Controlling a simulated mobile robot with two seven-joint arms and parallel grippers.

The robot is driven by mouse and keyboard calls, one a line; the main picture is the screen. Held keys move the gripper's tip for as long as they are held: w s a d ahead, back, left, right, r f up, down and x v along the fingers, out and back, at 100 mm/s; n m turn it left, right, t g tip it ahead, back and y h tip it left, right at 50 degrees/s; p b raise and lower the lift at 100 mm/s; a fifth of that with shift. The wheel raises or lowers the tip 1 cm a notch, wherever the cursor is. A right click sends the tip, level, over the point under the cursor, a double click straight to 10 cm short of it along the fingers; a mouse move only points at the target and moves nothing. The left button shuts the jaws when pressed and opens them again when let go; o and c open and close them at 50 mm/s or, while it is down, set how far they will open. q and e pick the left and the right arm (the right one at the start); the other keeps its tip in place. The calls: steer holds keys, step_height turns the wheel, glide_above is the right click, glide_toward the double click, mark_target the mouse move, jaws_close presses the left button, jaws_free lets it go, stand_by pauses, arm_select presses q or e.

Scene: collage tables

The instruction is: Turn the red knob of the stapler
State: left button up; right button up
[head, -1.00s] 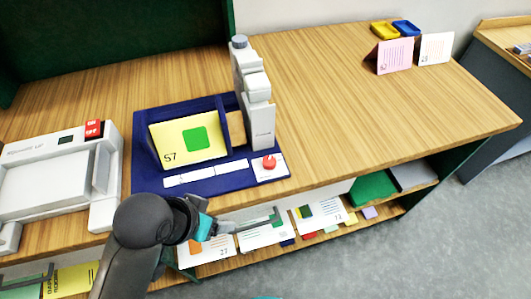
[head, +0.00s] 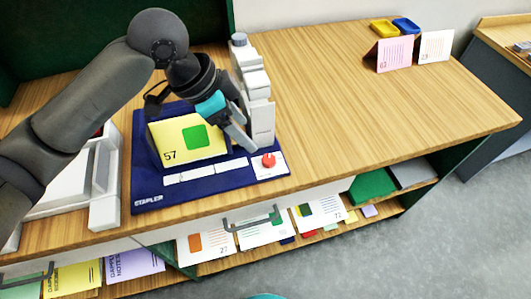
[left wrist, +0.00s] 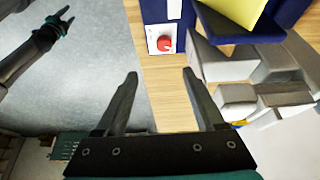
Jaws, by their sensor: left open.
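The stapler is a white upright machine (head: 262,115) on a dark blue base (head: 150,200) lettered STAPLER. Its red knob (head: 268,160) sits on a white plate at the base's front right corner. The knob also shows in the left wrist view (left wrist: 164,43), beyond my fingertips. My left gripper (head: 243,138) is open and empty, above the base just left of the knob and apart from it. Its two fingers are spread in the left wrist view (left wrist: 160,73). My right gripper (left wrist: 66,16) shows small at that view's top left; its jaw state is unclear.
A white machine (head: 65,190) stands at the left. Folded cards (head: 395,55) and small trays (head: 384,29) stand far right. The table between is clear.

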mark_target(268, 159)
arm_select(q)
steer(key=b+x, duration=0.1)
steer(key=x, duration=0.3)
steer(key=b+x, duration=0.1)
steer(key=x, duration=0.3)
steer(key=b+x, duration=0.1)
steer(key=x, duration=0.4)
steer(key=shift+w+a+f, duration=0.2)
steer(key=shift+w+a, duration=0.2)
jaws_close()
